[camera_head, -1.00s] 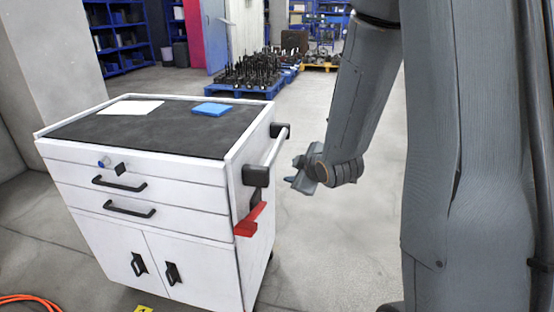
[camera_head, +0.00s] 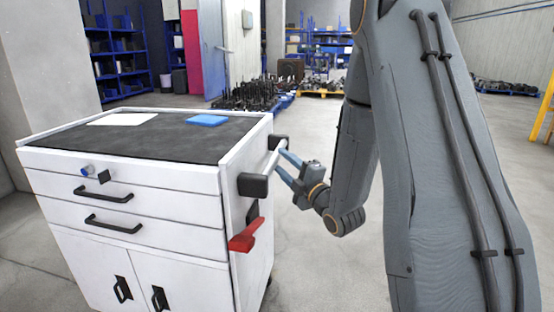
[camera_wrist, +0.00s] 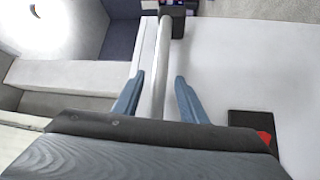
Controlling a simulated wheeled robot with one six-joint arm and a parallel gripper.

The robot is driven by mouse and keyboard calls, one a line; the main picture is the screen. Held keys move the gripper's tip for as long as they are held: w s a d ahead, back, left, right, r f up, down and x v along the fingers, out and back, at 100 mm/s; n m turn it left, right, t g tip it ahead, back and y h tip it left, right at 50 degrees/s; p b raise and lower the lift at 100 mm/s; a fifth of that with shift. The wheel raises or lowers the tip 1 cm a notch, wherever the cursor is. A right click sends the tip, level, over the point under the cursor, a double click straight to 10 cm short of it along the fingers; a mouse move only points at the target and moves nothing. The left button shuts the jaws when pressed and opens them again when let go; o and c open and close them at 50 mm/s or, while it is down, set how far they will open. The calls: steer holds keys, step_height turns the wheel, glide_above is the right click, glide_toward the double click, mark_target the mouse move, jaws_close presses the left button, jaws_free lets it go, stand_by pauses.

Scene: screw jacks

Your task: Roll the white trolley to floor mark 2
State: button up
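The white trolley (camera_head: 130,172) stands at the left of the head view, with a dark top, drawers and two doors. Its push handle (camera_head: 271,162) is a pale bar between black brackets on the right side. My gripper (camera_head: 285,163) is at this handle. In the wrist view my gripper (camera_wrist: 158,85) is open, its two blue fingers on either side of the handle bar (camera_wrist: 161,60), with gaps showing. A red lever (camera_head: 246,236) sticks out below the handle. Floor mark 2 is not seen in either current view.
A white sheet (camera_head: 122,118) and a blue pad (camera_head: 207,120) lie on the trolley top. Dark parts on a blue pallet (camera_head: 250,96) stand behind. Blue shelves (camera_head: 118,50) line the back. Open floor lies behind and right of my arm.

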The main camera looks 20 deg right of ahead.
steer(key=shift+x, duration=2.05)
jaws_close()
